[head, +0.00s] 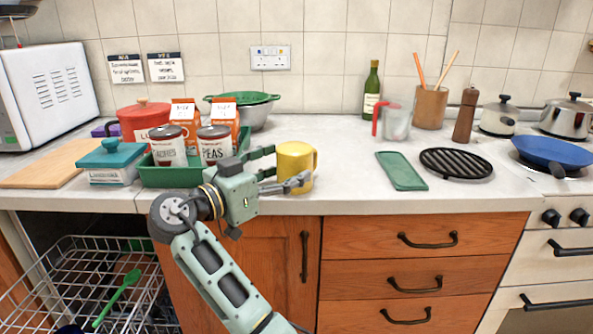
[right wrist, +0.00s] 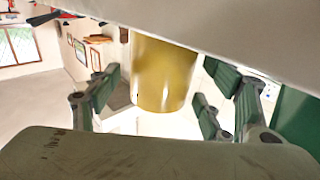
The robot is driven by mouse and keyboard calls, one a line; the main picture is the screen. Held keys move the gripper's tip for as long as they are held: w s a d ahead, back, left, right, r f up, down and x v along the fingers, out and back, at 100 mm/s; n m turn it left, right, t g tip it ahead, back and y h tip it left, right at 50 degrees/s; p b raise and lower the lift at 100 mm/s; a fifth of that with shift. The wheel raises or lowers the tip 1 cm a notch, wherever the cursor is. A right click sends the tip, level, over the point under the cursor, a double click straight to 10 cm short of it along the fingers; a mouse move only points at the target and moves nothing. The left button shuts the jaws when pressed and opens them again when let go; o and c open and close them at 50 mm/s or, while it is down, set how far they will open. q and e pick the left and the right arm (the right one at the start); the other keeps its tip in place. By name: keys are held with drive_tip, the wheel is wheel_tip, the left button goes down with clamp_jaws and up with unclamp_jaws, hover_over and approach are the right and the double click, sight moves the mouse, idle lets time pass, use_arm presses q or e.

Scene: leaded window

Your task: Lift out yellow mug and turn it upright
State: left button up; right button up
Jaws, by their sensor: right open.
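The yellow mug (head: 294,160) stands on the counter near its front edge, to the right of the green tray. Its handle points right; I cannot tell whether its top end is the mouth or the base. My right gripper (head: 288,166) is open and level with the mug, one finger behind it and one in front. In the right wrist view, the mug (right wrist: 164,75) shows between the spread fingers (right wrist: 155,108), with gaps on both sides. My left gripper is not in view.
A green tray (head: 160,178) with cans and cartons stands close left of the gripper. A green board (head: 402,171) and black trivet (head: 455,163) lie to the right. An open wire rack (head: 75,272) holding a green spoon (head: 118,297) is lower left.

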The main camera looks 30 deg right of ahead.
drive_tip(key=x, duration=0.7)
drive_tip(key=shift+d, duration=0.3)
drive_tip(key=shift+a, duration=0.1)
drive_tip(key=shift+c, duration=1)
drive_tip(key=c, duration=1.6)
clamp_jaws()
